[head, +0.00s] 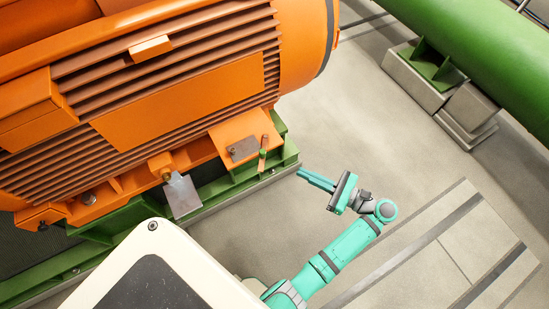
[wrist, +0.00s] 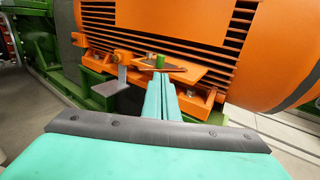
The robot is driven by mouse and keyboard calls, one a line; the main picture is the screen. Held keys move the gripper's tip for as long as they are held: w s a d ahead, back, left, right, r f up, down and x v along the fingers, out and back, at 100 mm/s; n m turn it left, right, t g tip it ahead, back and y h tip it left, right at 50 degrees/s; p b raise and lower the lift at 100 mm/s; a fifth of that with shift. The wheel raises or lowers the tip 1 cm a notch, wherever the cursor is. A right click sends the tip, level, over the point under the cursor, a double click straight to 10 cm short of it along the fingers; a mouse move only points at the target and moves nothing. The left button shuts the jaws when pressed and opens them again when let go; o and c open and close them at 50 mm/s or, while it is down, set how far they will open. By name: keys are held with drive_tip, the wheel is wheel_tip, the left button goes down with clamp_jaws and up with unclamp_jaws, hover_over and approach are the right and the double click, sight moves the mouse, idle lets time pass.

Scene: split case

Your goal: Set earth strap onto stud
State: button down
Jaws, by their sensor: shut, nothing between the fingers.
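A thin copper-coloured strip with a green band (head: 263,155), which looks like the earth strap, is at the outer edge of an orange ledge on the motor. In the wrist view its green part (wrist: 159,62) stands just beyond my fingertips. A small brass-coloured stud or bolt head (head: 167,175) is on an orange block at the motor's foot, left of the strip, above a pale grey plate (head: 184,196). The plate also shows in the wrist view (wrist: 109,88). My gripper (head: 300,172) is shut and empty, right of the strip and apart from it, its fingers pointing at the motor.
The large orange motor (head: 190,100) stands on a green base frame (head: 235,185). A dark grey flat piece (head: 243,149) lies on the ledge beside the strip. A green pipe (head: 480,50) on concrete blocks is at upper right. The floor between is clear.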

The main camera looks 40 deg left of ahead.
sight(265, 154)
drive_tip(key=a, duration=0.4)
drive_tip(key=s+a, duration=0.1)
drive_tip(key=a, duration=0.6)
drive_tip(key=shift+s+a, duration=0.3)
drive_tip(key=shift+s, duration=0.1)
drive_tip(key=shift+s, duration=0.1)
